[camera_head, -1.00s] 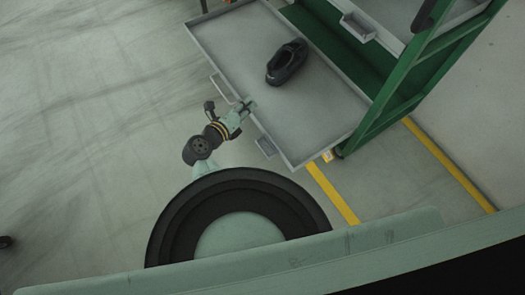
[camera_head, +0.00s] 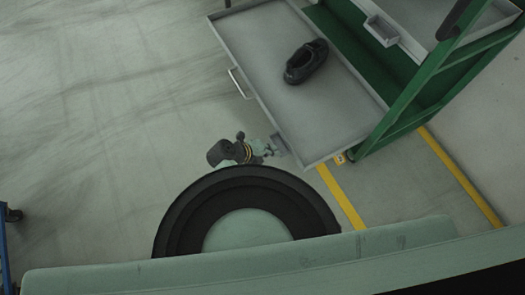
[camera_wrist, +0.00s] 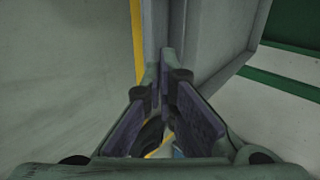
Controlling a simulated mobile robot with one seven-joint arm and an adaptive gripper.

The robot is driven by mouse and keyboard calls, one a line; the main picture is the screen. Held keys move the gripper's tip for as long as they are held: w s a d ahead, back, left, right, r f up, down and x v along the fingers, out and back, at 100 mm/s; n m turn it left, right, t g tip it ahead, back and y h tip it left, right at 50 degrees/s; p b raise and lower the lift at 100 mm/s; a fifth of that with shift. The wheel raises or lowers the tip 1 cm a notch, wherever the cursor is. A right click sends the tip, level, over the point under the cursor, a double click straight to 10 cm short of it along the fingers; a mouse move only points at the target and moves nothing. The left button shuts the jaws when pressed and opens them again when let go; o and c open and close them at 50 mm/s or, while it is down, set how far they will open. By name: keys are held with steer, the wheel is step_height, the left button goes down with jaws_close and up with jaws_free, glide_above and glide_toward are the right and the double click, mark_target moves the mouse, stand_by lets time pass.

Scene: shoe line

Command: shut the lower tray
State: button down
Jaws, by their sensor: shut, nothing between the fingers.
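The lower tray (camera_head: 325,118) is a grey shallow drawer pulled well out of the green rack. A black shoe (camera_head: 305,62) lies in it.
The green rack frame (camera_head: 418,88) stands on the right, with an upper grey tray (camera_head: 482,28) above. Yellow floor lines (camera_head: 340,197) run beside it. The floor on the left is open. A blue-framed item (camera_head: 4,245) shows at the left edge.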

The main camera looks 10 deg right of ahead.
mark_target(288, 147)
steer(key=shift+w+d+p, duration=0.1)
steer(key=shift+w+d, duration=0.1)
steer(key=shift+d, duration=0.45)
steer(key=shift+w+d+p, duration=0.1)
steer(key=shift+w+d, duration=0.15)
steer(key=shift+d, duration=0.35)
steer(key=shift+w+d+p, duration=0.1)
steer(key=shift+w+d, duration=0.1)
steer(key=shift+d, duration=0.45)
steer(key=shift+d, duration=0.1)
